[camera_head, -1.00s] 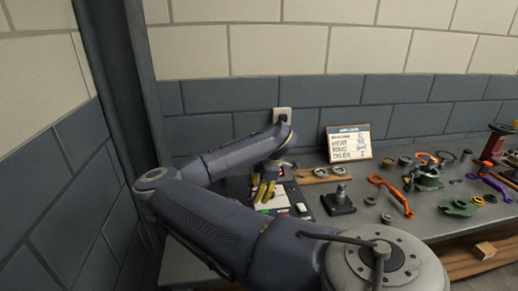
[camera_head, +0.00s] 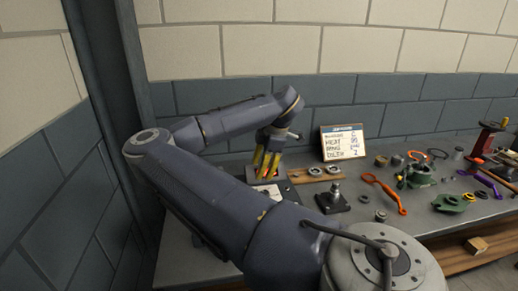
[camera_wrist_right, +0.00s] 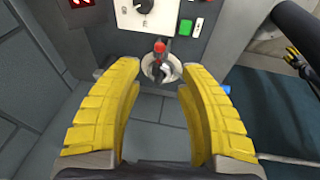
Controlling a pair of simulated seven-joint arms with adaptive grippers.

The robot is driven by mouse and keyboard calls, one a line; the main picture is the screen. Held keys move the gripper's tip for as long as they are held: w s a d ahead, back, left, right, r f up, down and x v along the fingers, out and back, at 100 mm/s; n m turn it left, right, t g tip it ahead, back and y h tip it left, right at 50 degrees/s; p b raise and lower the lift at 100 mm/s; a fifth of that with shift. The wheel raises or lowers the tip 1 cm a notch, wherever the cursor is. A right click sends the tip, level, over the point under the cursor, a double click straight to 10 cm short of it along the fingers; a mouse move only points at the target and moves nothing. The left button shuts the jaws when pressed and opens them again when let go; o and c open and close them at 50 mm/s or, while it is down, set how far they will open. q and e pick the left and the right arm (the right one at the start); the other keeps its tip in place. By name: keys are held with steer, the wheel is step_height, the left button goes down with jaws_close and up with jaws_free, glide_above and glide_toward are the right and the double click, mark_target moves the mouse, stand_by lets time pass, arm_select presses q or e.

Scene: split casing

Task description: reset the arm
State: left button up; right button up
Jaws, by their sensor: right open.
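My right gripper (camera_head: 265,175) is above the control panel (camera_head: 287,189) near the left end of the bench, its yellow fingers pointing down. In the right wrist view the gripper (camera_wrist_right: 158,68) is open, with nothing between its fingers. A red-tipped lever (camera_wrist_right: 160,58) on a round base lies beyond the fingertips, apart from them as far as I can tell. The panel there also shows a knob (camera_wrist_right: 144,6), a green button (camera_wrist_right: 185,26) and a red digit display (camera_wrist_right: 76,3). A small yellow-and-black gripper (camera_wrist_right: 293,56) at the right edge looks like my left one; its jaws are unclear.
A post on a black base (camera_head: 332,198), a wooden holder with rings (camera_head: 316,173) and a sign (camera_head: 342,143) stand right of the panel. An orange wrench (camera_head: 385,190), green parts (camera_head: 449,203) and a red vise (camera_head: 487,138) lie farther right. Bare bench shows between them.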

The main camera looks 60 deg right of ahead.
steer(key=shift+s+r, duration=0.15)
steer(key=shift+r, duration=0.25)
steer(key=shift+d, duration=0.15)
